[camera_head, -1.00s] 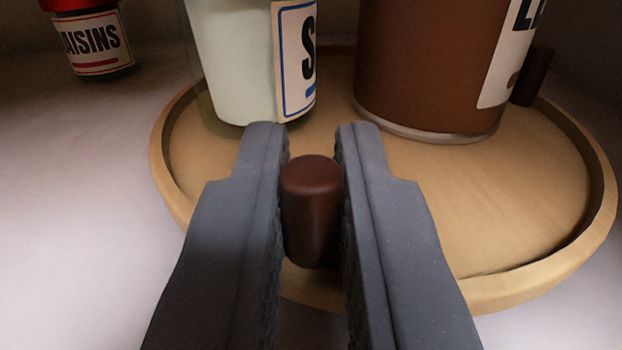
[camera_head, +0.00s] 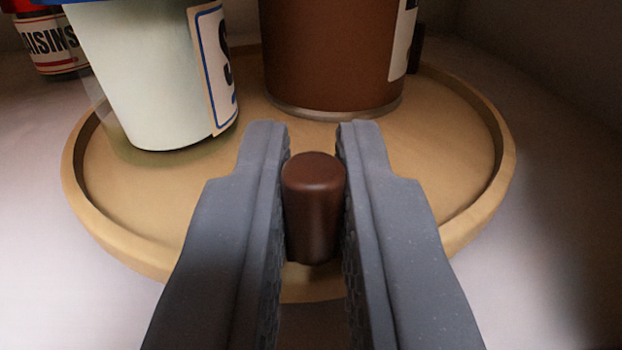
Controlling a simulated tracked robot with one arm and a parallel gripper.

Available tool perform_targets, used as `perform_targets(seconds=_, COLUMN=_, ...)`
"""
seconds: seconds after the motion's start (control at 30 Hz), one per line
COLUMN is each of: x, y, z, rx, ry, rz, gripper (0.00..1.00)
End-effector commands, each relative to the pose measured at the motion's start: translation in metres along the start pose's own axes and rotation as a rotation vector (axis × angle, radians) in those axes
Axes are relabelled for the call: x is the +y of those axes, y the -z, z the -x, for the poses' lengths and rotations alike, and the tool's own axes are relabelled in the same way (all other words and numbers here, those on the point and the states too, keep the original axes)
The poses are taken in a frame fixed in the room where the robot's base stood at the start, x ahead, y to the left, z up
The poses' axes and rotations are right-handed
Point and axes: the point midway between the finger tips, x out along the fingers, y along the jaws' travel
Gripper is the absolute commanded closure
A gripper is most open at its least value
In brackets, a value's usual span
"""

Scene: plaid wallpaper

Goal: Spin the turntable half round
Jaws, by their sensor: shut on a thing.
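The turntable (camera_head: 455,175) is a round, light-wood tray with a raised rim. My gripper (camera_head: 313,140) is shut on the peg, one grey finger on each side. A white jar (camera_head: 140,90) with a blue-edged label stands on the turntable at the left. A large brown canister (camera_head: 330,55) stands on it towards the back. Another dark peg (camera_head: 415,50) shows partly behind the canister at the right.
A raisins jar (camera_head: 50,45) with a red lid stands off the turntable at the far left, partly behind the white jar. The pale surface (camera_head: 40,260) around the turntable is clear at left and right. A wall rises at the right.

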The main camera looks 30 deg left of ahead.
Motion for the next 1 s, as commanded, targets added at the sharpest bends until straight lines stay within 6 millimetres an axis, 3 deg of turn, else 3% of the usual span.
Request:
perform_targets(seconds=0.83, x=0.0062, y=-0.0001, z=-0.0010, rx=0.000, ry=0.000, rz=0.000, gripper=1.00)
perform_targets(seconds=0.87, x=0.0062, y=-0.0001, z=-0.0010, rx=0.000, ry=0.000, rz=0.000, gripper=0.80)
perform_targets(seconds=0.9, x=0.0062, y=-0.0001, z=-0.0010, rx=0.000, ry=0.000, rz=0.000, gripper=0.72)
perform_targets(seconds=1.0, x=0.0061, y=-0.0002, z=-0.0010, rx=0.000, ry=0.000, rz=0.000, gripper=0.72)
